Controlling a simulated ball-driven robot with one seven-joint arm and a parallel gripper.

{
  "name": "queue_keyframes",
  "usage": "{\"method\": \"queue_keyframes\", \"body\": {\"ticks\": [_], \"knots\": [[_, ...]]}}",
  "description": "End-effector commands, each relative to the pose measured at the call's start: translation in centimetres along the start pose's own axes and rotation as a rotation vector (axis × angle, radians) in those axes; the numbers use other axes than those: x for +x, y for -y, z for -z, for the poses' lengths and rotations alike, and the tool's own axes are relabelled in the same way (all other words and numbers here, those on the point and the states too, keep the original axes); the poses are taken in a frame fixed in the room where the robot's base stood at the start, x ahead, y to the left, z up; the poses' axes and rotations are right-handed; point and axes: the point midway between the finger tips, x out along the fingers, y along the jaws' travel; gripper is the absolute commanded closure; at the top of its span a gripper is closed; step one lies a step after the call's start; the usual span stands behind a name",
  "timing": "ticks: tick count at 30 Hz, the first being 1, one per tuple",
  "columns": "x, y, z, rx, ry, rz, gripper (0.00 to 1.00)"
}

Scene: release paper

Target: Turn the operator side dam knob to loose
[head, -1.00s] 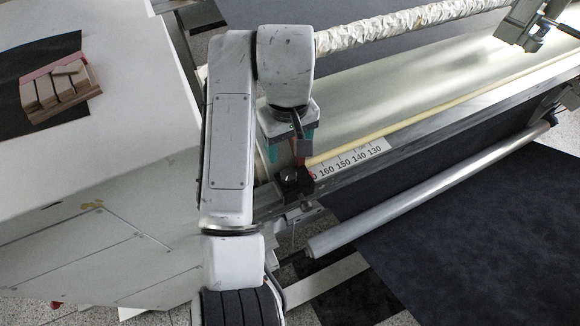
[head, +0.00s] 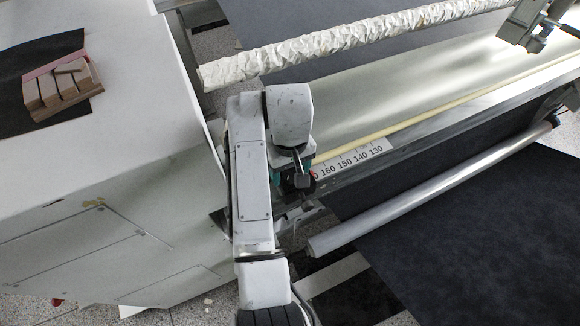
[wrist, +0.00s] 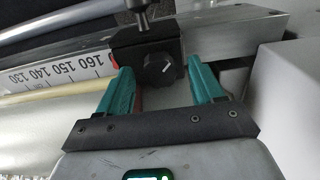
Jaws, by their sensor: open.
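The side dam knob (wrist: 160,71) is round and black with a white pointer line, on the front of a black block (wrist: 127,44) in the wrist view. The pointer line slants. My gripper (wrist: 160,66) is open, its teal fingers on the left and right of the knob with gaps visible on both sides. The knob is between or just beyond the fingertips; exact depth is unclear. In the head view my gripper (head: 298,183) is over the block at the rail's near end, and the knob is hidden there.
A ruler strip (head: 352,158) runs along the metal rail beside the block. A dark post (wrist: 140,14) stands on top of the block. A silver roller (head: 425,190) lies in front, a crumpled paper-wrapped roll (head: 350,38) behind. A white cabinet (head: 130,190) stands left.

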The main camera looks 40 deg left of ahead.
Motion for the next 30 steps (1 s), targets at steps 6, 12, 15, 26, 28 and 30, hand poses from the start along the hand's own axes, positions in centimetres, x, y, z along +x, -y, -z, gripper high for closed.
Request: {"method": "queue_keyframes", "body": {"ticks": [6, 12, 15, 26, 28, 30], "knots": [[-0.02, -0.01, 0.0, 0.0, 0.0, 0.0, 0.46], [-0.05, -0.02, 0.01, 0.0, 0.0, 0.0, 0.65], [-0.05, -0.01, 0.01, 0.0, 0.0, 0.0, 0.75], [-0.07, -0.02, 0.02, 0.014, 0.0, -0.001, 0.89], [-0.08, -0.03, 0.02, 0.032, -0.001, -0.001, 0.89], [-0.09, -0.05, 0.02, 0.059, -0.001, -0.001, 0.89]]}}
